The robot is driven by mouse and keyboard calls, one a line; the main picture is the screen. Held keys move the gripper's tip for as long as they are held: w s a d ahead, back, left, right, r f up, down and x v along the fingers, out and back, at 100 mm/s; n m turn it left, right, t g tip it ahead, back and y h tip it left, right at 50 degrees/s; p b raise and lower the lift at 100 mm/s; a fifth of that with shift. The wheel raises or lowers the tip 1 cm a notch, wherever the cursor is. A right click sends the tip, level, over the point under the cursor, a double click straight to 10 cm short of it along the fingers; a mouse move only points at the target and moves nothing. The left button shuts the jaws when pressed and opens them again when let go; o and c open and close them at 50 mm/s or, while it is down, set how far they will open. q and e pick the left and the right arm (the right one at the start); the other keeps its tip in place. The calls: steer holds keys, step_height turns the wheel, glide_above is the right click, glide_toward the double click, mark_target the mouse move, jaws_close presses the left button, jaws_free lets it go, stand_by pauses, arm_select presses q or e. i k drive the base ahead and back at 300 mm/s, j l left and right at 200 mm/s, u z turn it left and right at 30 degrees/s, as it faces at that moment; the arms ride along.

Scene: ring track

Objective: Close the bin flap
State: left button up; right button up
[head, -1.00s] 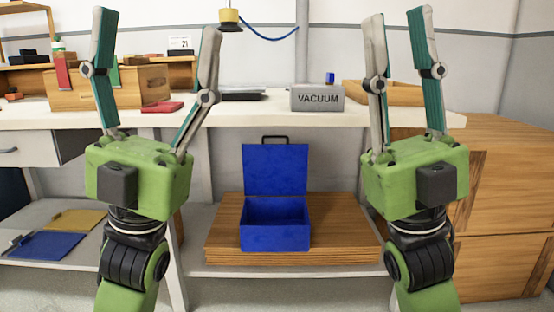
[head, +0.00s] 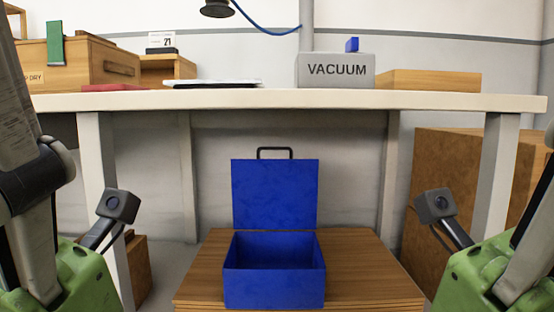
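The blue bin (head: 274,288) sits on a low wooden platform under the workbench, its top open toward me. Its flap (head: 274,194) stands upright at the back, with a dark handle (head: 274,152) on its top edge. The inside that shows looks empty. My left gripper (head: 35,190) is cut off by the left edge, and my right gripper (head: 515,255) by the right edge. Only part of each shows and their fingertips are out of view. Both are well to the sides of the bin and touch neither bin nor flap.
The workbench top (head: 250,101) spans above the flap. Its legs (head: 100,180) stand on both sides. On it are a grey VACUUM box (head: 335,70) and wooden boxes. Wooden cabinets (head: 455,190) stand at right. Bare platform (head: 365,270) flanks the bin.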

mark_target(268, 193)
steer(key=i, duration=1.15)
steer(key=k, duration=0.5)
